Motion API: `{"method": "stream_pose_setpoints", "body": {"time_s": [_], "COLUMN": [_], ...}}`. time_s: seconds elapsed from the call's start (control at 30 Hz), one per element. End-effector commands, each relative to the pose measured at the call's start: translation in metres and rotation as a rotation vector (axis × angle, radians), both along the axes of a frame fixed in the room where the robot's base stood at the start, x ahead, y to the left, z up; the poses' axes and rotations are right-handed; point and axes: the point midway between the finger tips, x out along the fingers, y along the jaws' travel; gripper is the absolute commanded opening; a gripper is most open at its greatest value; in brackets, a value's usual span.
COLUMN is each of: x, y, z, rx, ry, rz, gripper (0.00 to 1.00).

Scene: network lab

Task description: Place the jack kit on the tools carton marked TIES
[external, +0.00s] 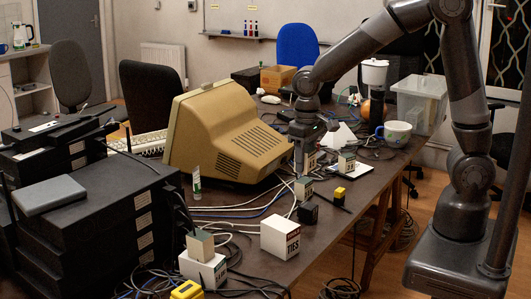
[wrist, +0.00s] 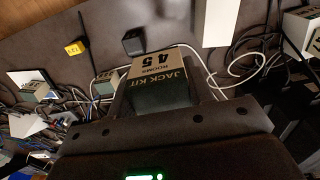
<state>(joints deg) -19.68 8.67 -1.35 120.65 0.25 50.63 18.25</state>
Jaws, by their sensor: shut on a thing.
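My gripper (external: 303,162) is shut on the jack kit (wrist: 160,75), a small box with a tan top and dark green side lettered JACK KIT, ROOMS 45. In the external view the kit (external: 311,161) is partly hidden by my gripper, above the table's middle. The white carton marked TIES (external: 280,238) stands near the table's front edge, nearer the camera than my gripper, with a bare top. A plain white block in the wrist view (wrist: 216,22), ahead and right of the kit, looks like this carton.
Another white carton (external: 204,270) with a small box on top stands left of TIES. A black cube (external: 308,213), yellow-topped block (external: 339,195) and small labelled boxes (external: 303,188) (external: 346,162) stand nearby. Loose cables (external: 237,209) cross the table. A beige monitor (external: 225,130) stands left.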

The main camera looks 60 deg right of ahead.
Motion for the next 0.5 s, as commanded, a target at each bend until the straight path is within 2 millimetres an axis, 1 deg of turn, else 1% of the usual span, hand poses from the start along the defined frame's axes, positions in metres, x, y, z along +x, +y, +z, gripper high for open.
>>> {"method": "stream_pose_setpoints", "body": {"time_s": [0.17,0.3,0.4,0.5], "x": [0.0,0.002,0.003,0.004], "y": [0.035,0.068,0.088,0.102], "z": [-0.021,-0.041,-0.053,-0.061], "rx": [-0.001,-0.001,-0.001,-0.001], "ry": [0.004,0.003,0.003,0.001], "rz": [0.007,0.007,0.006,0.004], "gripper": [0.22,0.22,0.22,0.22]}}
